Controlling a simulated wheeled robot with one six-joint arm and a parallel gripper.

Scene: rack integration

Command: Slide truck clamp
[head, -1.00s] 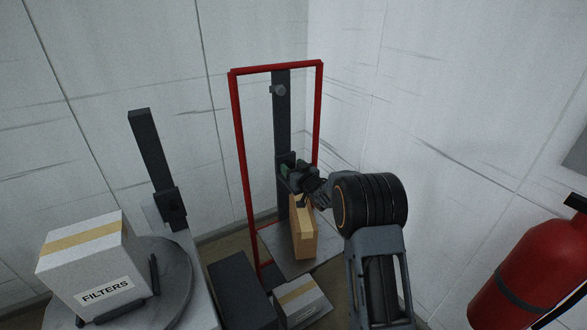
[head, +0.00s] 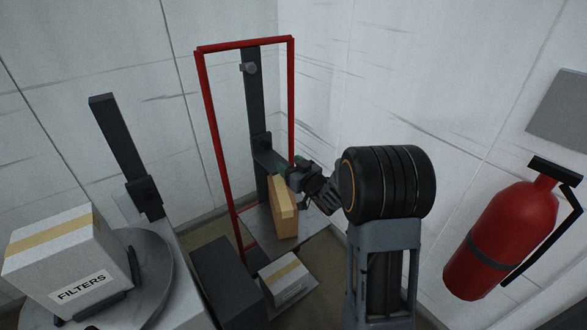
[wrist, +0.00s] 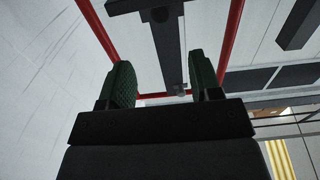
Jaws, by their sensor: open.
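The red-framed hand truck (head: 210,120) stands in the corner with a dark upright rail (head: 252,95) up its middle. The truck clamp appears as a dark block (head: 264,148) on the rail, a little below mid-height. My gripper (head: 283,172) is in front of the rail at about the clamp's height, with its tips partly hidden. In the wrist view, my gripper (wrist: 165,85) shows two green-padded fingers spread apart with nothing between them. The rail (wrist: 168,40) and red frame (wrist: 230,40) lie beyond them.
A tan box (head: 283,208) stands on the truck's base plate, just under my gripper. A smaller box (head: 285,280) and a dark block (head: 225,275) lie in front. A FILTERS box (head: 65,262) sits on a round platform at left. A fire extinguisher (head: 505,235) hangs at right.

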